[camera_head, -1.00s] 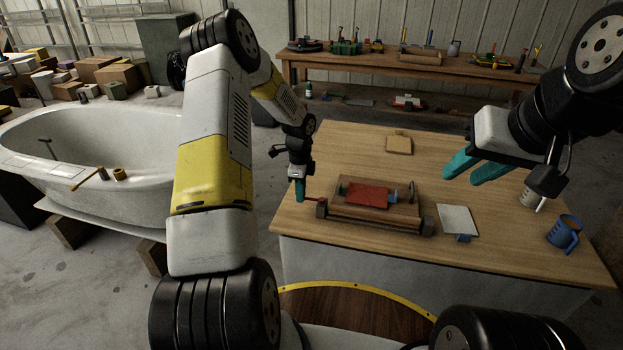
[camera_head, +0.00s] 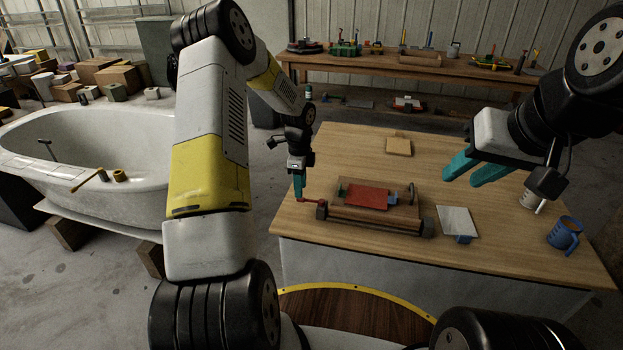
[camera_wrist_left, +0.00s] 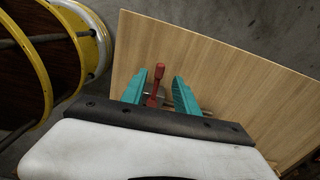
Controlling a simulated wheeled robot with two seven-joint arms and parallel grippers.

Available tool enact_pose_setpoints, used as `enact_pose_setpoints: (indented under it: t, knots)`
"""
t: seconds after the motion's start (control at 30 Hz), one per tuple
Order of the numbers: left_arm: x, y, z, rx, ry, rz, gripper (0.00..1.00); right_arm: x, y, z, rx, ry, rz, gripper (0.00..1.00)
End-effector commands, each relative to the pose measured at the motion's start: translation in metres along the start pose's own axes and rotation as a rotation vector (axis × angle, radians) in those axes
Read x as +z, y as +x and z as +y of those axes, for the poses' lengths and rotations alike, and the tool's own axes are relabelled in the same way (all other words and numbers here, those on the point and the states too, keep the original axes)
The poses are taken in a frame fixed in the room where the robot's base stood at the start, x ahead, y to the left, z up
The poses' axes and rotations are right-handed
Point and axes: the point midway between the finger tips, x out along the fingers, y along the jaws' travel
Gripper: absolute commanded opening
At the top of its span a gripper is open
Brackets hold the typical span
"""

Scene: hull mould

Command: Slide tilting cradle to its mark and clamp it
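The wooden tilting cradle (camera_head: 376,213) sits on the near part of the workbench, with a red block (camera_head: 367,196) on top. A red handle (camera_head: 311,201) sticks out from its left side. My left gripper (camera_head: 298,190) is at the handle's outer end. In the left wrist view the left fingers (camera_wrist_left: 161,92) are apart, with the red handle (camera_wrist_left: 157,82) between them and gaps beside it. My right gripper (camera_head: 474,172) hangs open and empty above the right side of the bench. I cannot make out the mark or a clamp clearly.
A pale plate (camera_head: 457,220) with a blue part lies right of the cradle. A blue mug (camera_head: 565,234) and a pale mug (camera_head: 530,198) stand at the right. A small wooden block (camera_head: 398,146) lies at the back. The bench (camera_head: 345,150) is clear behind the cradle.

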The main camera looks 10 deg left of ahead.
Motion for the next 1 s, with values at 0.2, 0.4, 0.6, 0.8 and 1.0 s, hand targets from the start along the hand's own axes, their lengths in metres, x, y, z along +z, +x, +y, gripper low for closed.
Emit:
enact_pose_setpoints:
  t: [0.2, 0.4, 0.6, 0.8, 1.0]
  knots:
    - [0.000, -0.034, -0.001, -0.002, -0.001, 0.000, 0.36, 0.000, 0.000, 0.000, 0.000, 0.000, 0.000, 0.33]
    - [0.000, -0.043, 0.000, 0.000, -0.001, 0.001, 0.36, 0.000, 0.000, 0.000, 0.000, 0.000, 0.000, 0.33]
    - [0.000, -0.043, 0.000, 0.000, -0.001, 0.001, 0.36, 0.000, 0.000, 0.000, 0.000, 0.000, 0.000, 0.33]
    - [-0.002, -0.070, 0.006, -0.026, -0.058, -0.008, 0.36, 0.000, 0.000, 0.000, 0.000, 0.000, 0.000, 0.33]
    - [-0.011, -0.156, 0.043, -0.117, -0.298, -0.008, 0.36, 0.000, 0.000, 0.000, 0.000, 0.000, 0.000, 0.33]
